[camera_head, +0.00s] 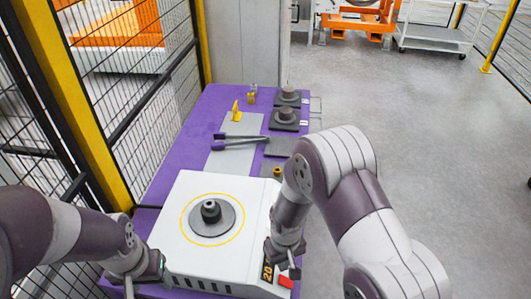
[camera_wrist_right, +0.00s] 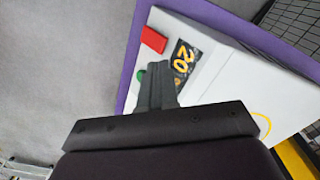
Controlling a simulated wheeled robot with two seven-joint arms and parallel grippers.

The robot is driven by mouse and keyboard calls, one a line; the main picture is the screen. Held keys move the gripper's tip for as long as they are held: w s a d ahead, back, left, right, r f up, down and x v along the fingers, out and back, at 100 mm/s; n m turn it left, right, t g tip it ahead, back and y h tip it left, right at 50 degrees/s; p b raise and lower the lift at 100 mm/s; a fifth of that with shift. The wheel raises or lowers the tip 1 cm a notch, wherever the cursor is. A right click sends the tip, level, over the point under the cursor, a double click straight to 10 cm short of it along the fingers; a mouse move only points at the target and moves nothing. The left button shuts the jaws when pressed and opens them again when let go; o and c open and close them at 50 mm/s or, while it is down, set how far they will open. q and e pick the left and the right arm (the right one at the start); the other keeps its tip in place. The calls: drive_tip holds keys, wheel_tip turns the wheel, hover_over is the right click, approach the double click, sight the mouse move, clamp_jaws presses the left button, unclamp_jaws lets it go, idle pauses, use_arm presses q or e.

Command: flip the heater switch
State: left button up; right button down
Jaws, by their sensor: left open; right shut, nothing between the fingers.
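The heater (camera_head: 170,235) is a white box with a yellow ring on top and a dark round piece (camera_head: 211,213) inside the ring. Its front right corner carries a display reading 20 (camera_head: 268,272) and a red switch (camera_head: 285,281). In the right wrist view the red switch (camera_wrist_right: 153,40) lies beyond the fingertips, beside the display (camera_wrist_right: 183,62); a green spot (camera_wrist_right: 140,77) is partly hidden by the fingers. My right gripper (camera_head: 292,267) is shut and empty, over the display corner; contact cannot be told. My left gripper (camera_head: 146,278) is open at the heater's front left.
Behind the heater, the purple table (camera_head: 165,165) holds purple-handled tongs (camera_head: 240,137), a yellow piece (camera_head: 237,112) and dark round parts on plates (camera_head: 285,117). A mesh fence (camera_head: 155,110) stands along the left. Open floor (camera_head: 430,140) lies to the right.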

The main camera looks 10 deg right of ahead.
drive_tip(key=s+d+r+m+t+b, duration=0.1)
drive_tip(key=s+d+r, duration=0.35)
drive_tip(key=r, duration=0.25)
drive_tip(key=s+d+r+m+b, duration=0.2)
drive_tip(key=s+d+r, duration=0.1)
drive_tip(key=s+r, duration=0.25)
drive_tip(key=d+f+m+g+b, duration=0.1)
drive_tip(key=d+f+m+b, duration=0.1)
drive_tip(key=d+f+m, duration=0.3)
drive_tip(key=m+t+y+b, duration=0.15)
drive_tip(key=m+y, duration=0.65)
drive_tip(key=m, duration=0.8)
approach(290, 284)
drive_tip(key=shift+t, duration=0.35)
drive_tip(key=x, duration=0.6)
drive_tip(key=shift+s+a+f+p, duration=0.15)
drive_tip(key=shift+a+f+p, duration=0.1)
drive_tip(key=shift+p, duration=0.05)
drive_tip(key=shift+f, duration=0.1)
